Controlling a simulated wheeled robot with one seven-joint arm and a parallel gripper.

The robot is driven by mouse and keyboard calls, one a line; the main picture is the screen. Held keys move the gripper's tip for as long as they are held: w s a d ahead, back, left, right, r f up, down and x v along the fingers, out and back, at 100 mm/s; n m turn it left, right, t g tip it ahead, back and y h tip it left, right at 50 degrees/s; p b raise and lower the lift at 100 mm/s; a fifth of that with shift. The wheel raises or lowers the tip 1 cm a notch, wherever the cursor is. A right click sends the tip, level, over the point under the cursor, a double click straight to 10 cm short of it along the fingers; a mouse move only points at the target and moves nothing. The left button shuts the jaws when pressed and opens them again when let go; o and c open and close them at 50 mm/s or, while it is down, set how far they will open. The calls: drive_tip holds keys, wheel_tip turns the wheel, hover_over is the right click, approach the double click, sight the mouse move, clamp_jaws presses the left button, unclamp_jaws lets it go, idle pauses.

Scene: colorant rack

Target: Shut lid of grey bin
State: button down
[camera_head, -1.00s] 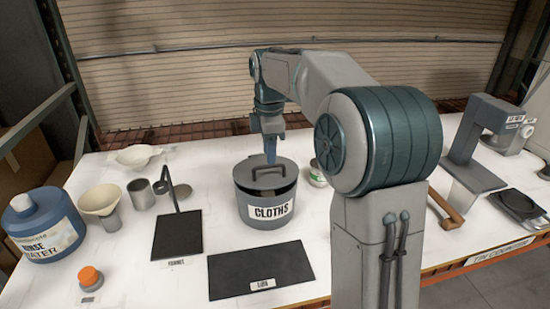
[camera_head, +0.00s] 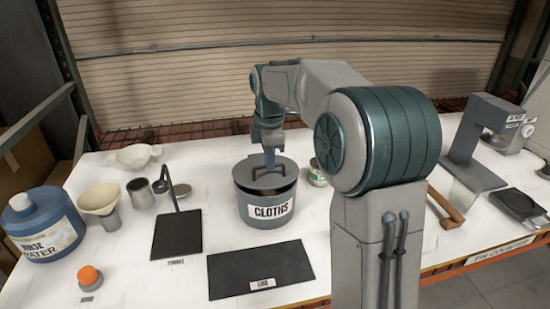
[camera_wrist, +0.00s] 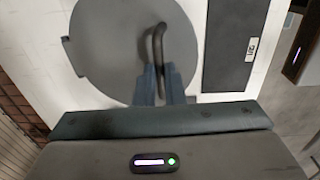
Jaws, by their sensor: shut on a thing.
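The grey bin (camera_head: 243,208) labelled CLOTHS stands in the middle of the white table. My gripper (camera_head: 269,166) reaches down from above and is shut on the lid's handle (camera_head: 278,169). In the wrist view, my fingers (camera_wrist: 160,80) are closed around the near part of the bent handle (camera_wrist: 157,45), and the lid (camera_wrist: 120,40) hides the inside of the bin.
A black mat (camera_head: 262,268) labelled LIDS lies in front of the bin. A black stand (camera_head: 178,235) and a metal cup (camera_head: 141,194) are to the left. A small tin (camera_head: 317,174) stands close on the right. A wooden-handled tool (camera_head: 446,206) lies further right.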

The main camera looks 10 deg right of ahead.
drive_tip(key=shift+s+f+t+b, duration=0.35)
drive_tip(key=shift+f+b, duration=0.25)
drive_tip(key=shift+b, duration=0.55)
drive_tip(key=shift+s+f+t+b, duration=0.25)
drive_tip(key=shift+f+t+b, duration=0.3)
drive_tip(key=shift+b, duration=0.55)
drive_tip(key=c, duration=1.5)
unclamp_jaws()
drive_tip(key=shift+r, duration=0.15)
drive_tip(key=v, duration=1.3)
drive_tip(key=shift+r+p, duration=0.25)
drive_tip(key=shift+p, duration=0.1)
